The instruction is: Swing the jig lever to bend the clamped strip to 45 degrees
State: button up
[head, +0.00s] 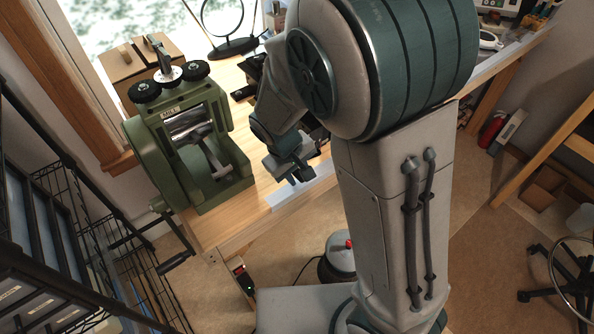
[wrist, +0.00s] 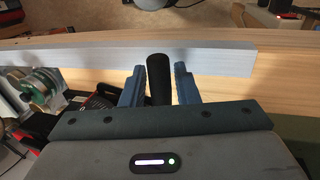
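In the wrist view, my gripper (wrist: 158,80) is open, with one blue fingertip on each side of an upright black cylindrical grip (wrist: 159,78), which looks like the jig lever's handle. A narrow gap shows on each side of it. A long grey metal bar (wrist: 80,60) lies beyond the fingers along the wooden bench. In the head view, my gripper (head: 290,172) points down at the bench's front edge, over a pale grey bar (head: 300,191). My arm hides most of the jig there. I cannot make out the clamped strip or its bend angle.
A green rolling mill (head: 155,150) with a crank stands left of my gripper on the bench (head: 225,220). Behind it are a wooden block (head: 115,65) and a round lens stand (head: 235,45). A black wire rack (head: 75,210) is at far left.

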grip_shut()
jog(key=shift+p+v, duration=0.8)
jog(key=shift+v, duration=0.4)
jog(key=shift+a, duration=0.15)
jog(key=shift+p+v, duration=0.75)
jog(key=shift+v, duration=0.25)
jog(key=shift+r+p, duration=0.65)
jog(key=shift+r, duration=0.3)
